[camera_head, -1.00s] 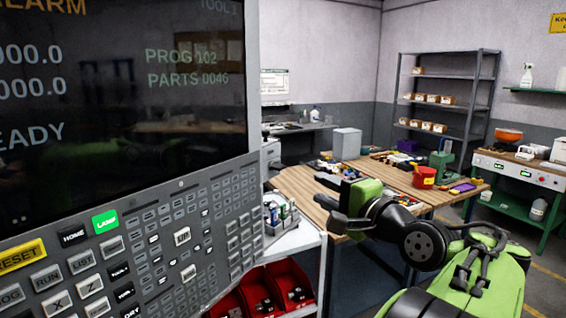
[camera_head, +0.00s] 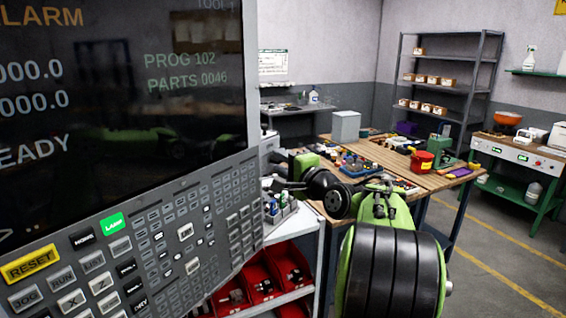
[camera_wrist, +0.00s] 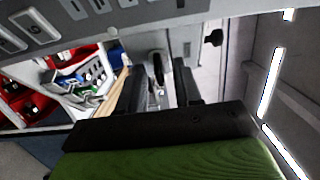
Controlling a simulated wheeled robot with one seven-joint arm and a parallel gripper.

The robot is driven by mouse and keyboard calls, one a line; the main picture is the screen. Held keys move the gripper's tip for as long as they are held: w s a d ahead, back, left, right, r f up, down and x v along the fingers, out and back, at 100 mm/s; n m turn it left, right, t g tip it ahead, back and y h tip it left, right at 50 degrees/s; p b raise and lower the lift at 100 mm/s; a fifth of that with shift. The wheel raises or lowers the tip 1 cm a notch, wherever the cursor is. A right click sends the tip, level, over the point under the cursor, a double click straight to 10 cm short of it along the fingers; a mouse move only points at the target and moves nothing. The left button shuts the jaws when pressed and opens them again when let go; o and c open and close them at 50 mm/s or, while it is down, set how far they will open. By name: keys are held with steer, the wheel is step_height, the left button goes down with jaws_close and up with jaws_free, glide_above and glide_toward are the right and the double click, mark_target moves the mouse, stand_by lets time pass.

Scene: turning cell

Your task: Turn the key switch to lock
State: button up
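I cannot make out the key switch for certain in either view. The grey control panel (camera_head: 222,268) with its rows of keys fills the left of the head view. Its lower edge also shows at the top left of the wrist view (camera_wrist: 75,36). My gripper (camera_head: 268,186) is just right of the panel's right edge in the head view. In the wrist view my gripper (camera_wrist: 158,90) has its two dark fingers apart with a gap between them. A round dark and pale part (camera_wrist: 158,68) shows beyond that gap; I cannot tell what it is.
A black knob (camera_wrist: 213,37) sticks out from a grey surface in the wrist view. Red bins (camera_head: 264,285) stand on a white shelf below the panel. A wooden bench (camera_head: 385,152) with tools lies behind my arm. Open floor (camera_head: 500,250) is at the right.

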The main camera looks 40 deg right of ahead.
steer(key=shift+c, duration=0.5)
jaws_close()
